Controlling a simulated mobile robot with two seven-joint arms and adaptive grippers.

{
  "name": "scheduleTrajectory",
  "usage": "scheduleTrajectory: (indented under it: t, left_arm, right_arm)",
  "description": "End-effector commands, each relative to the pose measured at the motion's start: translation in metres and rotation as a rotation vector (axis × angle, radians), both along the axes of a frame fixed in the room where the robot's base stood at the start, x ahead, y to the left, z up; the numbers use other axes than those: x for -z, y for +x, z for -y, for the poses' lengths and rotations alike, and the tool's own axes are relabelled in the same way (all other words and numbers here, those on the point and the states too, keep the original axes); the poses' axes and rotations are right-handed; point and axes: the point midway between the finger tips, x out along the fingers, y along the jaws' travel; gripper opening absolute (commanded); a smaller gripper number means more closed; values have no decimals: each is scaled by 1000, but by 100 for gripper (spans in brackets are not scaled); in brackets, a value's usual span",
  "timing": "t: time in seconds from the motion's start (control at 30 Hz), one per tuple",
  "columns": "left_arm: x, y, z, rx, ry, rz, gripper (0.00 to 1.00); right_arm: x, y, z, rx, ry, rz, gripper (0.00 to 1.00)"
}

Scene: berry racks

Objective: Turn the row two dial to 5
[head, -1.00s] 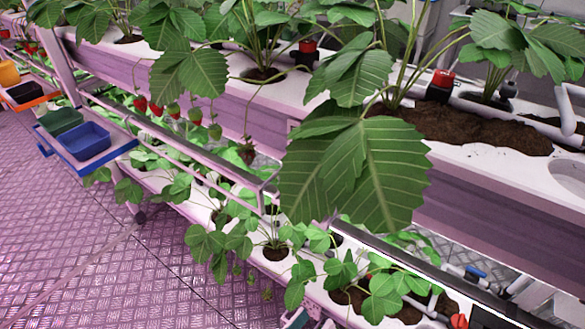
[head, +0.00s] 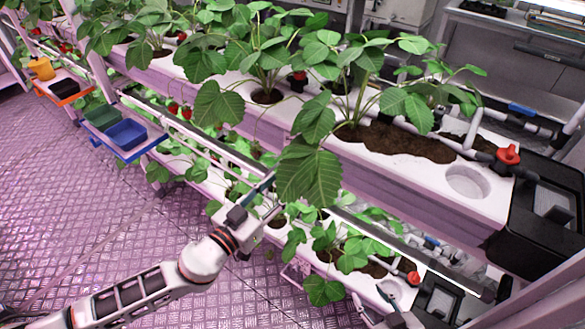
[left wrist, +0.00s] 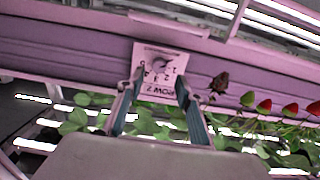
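In the left wrist view a white card (left wrist: 172,62) on the purple rack side appears upside down and reads "ROW 2". A small grey dial (left wrist: 159,66) sits on it with numbers around it. The dial's setting is too blurred to read. My left gripper (left wrist: 160,88) is open, its two fingers on either side of the card with the dial between them. I cannot tell whether they touch it. In the head view my left gripper (head: 258,200) is at the upper rack's front, partly hidden. My right gripper (head: 396,303) is partly visible at the bottom edge; its fingers are unclear.
Strawberry plants in soil fill the upper rack (head: 420,190) and the lower rack. A large leaf (head: 308,175) hangs near my left gripper. A red valve (head: 508,155) is at right. The purple floor is clear.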

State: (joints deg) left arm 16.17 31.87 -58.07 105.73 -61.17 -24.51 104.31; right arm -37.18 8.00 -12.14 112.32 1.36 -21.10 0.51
Motion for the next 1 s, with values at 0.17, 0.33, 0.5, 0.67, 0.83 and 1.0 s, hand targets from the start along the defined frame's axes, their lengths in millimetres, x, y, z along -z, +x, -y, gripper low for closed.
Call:
scheduleTrajectory:
  t: [0.17,0.33,0.5,0.67,0.83,1.0]
  left_arm:
    - [-3,24,18,0,0,4,36]
    - [-2,41,31,1,-1,2,36]
    - [-1,49,36,1,-1,-1,36]
    - [0,50,37,0,-1,-1,36]
    - [0,49,37,1,-1,-1,20]
    - [0,49,37,1,-1,-1,0]
  right_arm:
    - [-8,1,0,0,1,3,40]
    - [-12,1,0,0,1,4,40]
    - [-14,1,-1,0,2,5,40]
    - [-14,1,-1,0,2,5,40]
    - [-14,1,-1,0,3,5,40]
    - [-14,1,-1,0,3,5,40]
